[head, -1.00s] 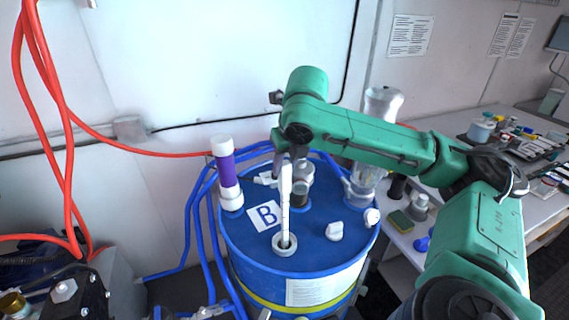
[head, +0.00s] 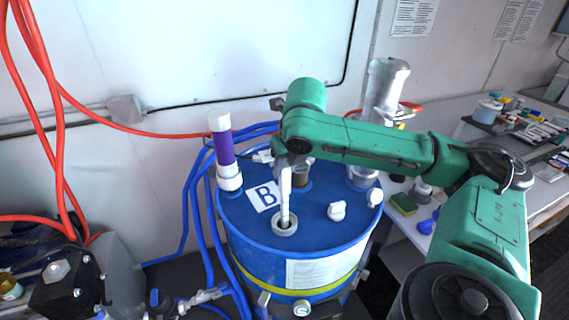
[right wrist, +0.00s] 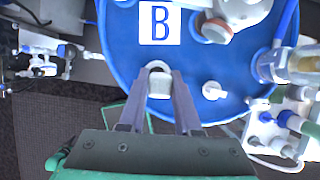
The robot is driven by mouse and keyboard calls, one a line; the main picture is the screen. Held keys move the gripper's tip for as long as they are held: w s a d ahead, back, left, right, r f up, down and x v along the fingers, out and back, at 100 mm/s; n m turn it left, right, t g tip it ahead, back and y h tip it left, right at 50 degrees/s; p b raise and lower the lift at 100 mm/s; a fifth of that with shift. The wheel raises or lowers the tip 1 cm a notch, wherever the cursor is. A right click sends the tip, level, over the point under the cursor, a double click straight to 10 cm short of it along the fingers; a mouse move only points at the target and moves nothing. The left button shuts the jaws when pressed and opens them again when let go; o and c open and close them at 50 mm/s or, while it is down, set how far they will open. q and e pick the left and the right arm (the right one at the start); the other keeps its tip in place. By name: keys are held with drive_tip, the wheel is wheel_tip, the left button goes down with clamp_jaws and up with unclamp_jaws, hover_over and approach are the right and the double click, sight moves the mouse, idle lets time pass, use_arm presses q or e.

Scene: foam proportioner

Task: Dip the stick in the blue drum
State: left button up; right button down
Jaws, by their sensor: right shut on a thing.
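The blue drum (head: 250,235) stands in the middle of the head view, with a "B" label on its lid. The white stick (head: 285,205) stands nearly upright, its lower end inside the white-ringed opening (head: 284,229) in the lid, so its tip is hidden. My right gripper (head: 284,163) is shut on the stick's upper part, above the lid. In the right wrist view, a pale piece (right wrist: 158,84) shows between the fingertips of the right gripper, over the blue lid. My left gripper is not in view.
A purple and white column (head: 222,150) rises from the lid's left edge, and a clear-topped fitting (head: 385,90) stands behind right. White caps (head: 337,210) sit on the lid. Blue hoses (head: 188,195) run left of the drum. A cluttered bench (head: 470,125) lies to the right.

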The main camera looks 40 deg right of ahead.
sight(284, 186)
drive_tip(key=shift+f+b, duration=1.35)
drive_tip(key=shift+f, duration=1.7)
wheel_tip(284, 186, up, 10)
drive_tip(key=p, duration=1.1)
drive_tip(key=shift+f, duration=0.25)
drive_tip(key=shift+r, duration=0.2)
wheel_tip(284, 186, up, 16)
drive_tip(key=shift+r, duration=0.25)
drive_tip(key=shift+f, duration=0.1)
